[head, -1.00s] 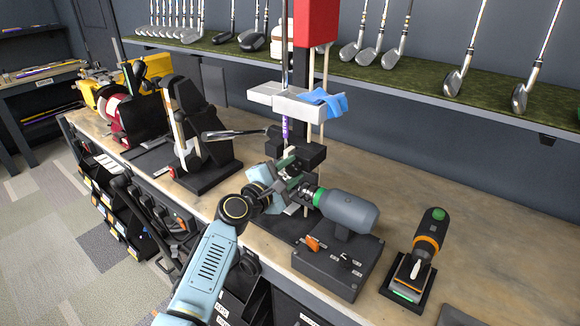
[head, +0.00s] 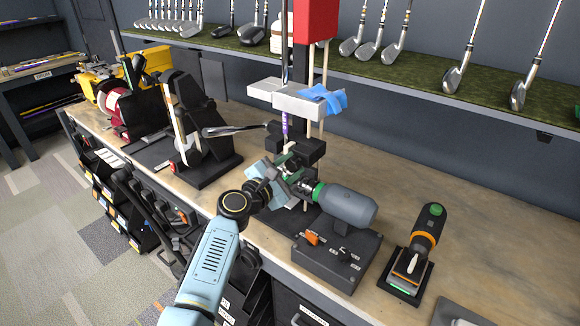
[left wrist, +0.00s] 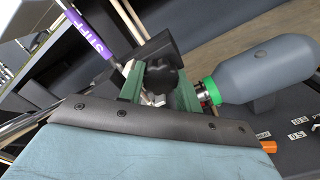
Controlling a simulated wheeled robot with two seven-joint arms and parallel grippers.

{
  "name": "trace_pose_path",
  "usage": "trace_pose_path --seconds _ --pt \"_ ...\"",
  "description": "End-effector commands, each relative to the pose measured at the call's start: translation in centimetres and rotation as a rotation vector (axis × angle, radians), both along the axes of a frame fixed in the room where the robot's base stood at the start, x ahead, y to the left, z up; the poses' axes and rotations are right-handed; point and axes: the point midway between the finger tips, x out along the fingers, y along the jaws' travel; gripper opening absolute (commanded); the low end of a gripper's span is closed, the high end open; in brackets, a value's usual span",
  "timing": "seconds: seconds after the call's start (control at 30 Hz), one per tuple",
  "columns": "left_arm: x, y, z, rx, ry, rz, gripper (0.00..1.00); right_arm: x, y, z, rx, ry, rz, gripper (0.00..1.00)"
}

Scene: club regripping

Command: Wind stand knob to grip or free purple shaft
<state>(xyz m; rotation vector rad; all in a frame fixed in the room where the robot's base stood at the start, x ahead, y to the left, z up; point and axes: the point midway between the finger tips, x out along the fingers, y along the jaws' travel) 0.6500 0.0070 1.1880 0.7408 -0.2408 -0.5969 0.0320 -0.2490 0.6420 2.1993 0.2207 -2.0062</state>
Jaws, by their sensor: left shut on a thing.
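The purple shaft (head: 285,124) stands upright in the black stand clamp (head: 308,152), below a pale block. Its purple band with white lettering (left wrist: 90,36) shows in the left wrist view, near the clamp (left wrist: 150,55). My left gripper (head: 290,166) is at the front of the clamp. In the left wrist view its green-padded fingers (left wrist: 158,92) are shut on the black stand knob (left wrist: 165,78), one finger on each side of it. In the head view the gripper mostly hides the knob. My right gripper is not in view.
A grey motor unit (head: 345,205) on a dark switch box stands close to the right of my left gripper. A green-and-orange tool (head: 428,235) stands further right. A club rest (head: 205,150) is to the left. Bare bench (head: 480,235) lies at the right.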

Motion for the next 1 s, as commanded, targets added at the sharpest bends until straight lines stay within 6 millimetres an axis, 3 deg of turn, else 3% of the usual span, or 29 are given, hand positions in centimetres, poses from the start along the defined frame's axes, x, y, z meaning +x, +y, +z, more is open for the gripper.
trace_pose_path --seconds 0.03,0.07,0.2,0.63,1.0 --pt "0.0 0.0 -0.1 0.001 0.001 -0.001 0.11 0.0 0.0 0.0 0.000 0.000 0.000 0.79" --pt "0.0 0.0 -0.1 0.001 0.001 -0.001 0.36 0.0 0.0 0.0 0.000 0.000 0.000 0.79" --pt "0.0 0.0 -0.1 0.000 0.001 -0.001 0.54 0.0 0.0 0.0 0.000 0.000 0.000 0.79" --pt "-0.6 0.5 0.0 0.001 0.000 0.001 0.55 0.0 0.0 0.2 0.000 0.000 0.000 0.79" --pt "-5.4 4.0 -0.1 0.002 0.000 0.001 0.55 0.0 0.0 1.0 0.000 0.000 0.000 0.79"
